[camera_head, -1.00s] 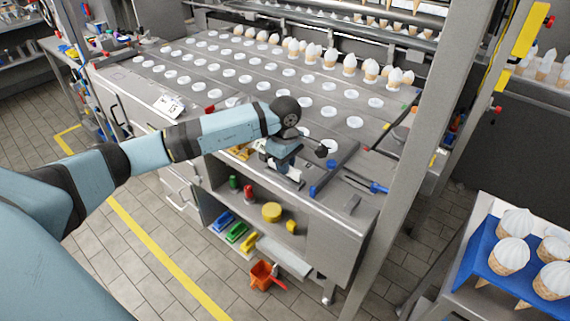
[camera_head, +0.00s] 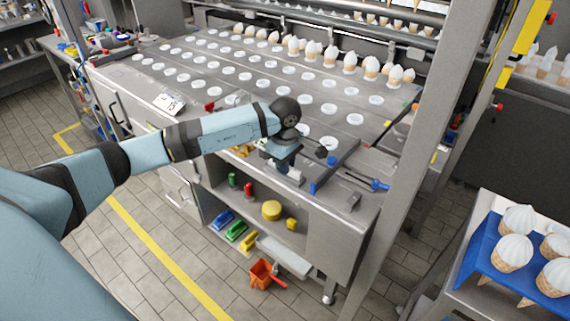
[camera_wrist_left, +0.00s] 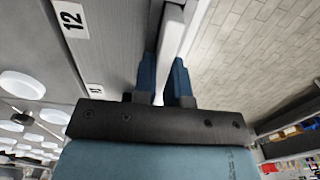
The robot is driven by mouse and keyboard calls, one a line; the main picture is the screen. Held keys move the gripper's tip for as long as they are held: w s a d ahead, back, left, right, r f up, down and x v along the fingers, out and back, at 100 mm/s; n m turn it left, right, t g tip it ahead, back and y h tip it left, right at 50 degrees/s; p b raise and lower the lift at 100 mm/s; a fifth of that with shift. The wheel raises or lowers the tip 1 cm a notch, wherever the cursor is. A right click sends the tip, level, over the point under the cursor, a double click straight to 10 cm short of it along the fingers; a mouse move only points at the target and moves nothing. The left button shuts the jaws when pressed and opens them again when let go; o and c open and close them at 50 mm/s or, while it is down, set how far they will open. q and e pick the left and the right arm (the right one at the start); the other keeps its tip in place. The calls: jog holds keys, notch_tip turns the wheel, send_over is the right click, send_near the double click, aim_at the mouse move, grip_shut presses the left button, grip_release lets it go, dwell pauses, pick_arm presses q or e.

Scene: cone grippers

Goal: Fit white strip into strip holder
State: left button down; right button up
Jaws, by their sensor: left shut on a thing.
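My left gripper (camera_head: 287,168) is at the front edge of the grey machine top, pointing down. In the left wrist view its two blue fingers (camera_wrist_left: 164,84) are shut on the white strip (camera_wrist_left: 169,42), which runs away from between them. The strip lies along the machine's edge in that view; whether it touches the edge is unclear. In the head view the gripper and arm mostly cover it. I cannot pick out the strip holder for certain. My right gripper is not in view.
The machine top (camera_head: 140,75) has rows of round white-rimmed holes, with cones in the back rows. Blue-handled tools (camera_head: 365,184) lie right of the gripper. A shelf below holds a yellow tub (camera_head: 271,210). A blue tray of cones (camera_head: 478,262) stands at right.

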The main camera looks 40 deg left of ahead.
pick_arm(q)
jog(key=shift+f, duration=0.15)
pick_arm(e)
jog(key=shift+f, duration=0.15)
pick_arm(q)
jog(key=c, duration=1.1)
grip_release()
notch_tip(320, 180, up, 14)
jog(key=shift+b, duration=0.45)
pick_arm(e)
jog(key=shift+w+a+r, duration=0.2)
pick_arm(q)
jog(key=shift+f, duration=0.1)
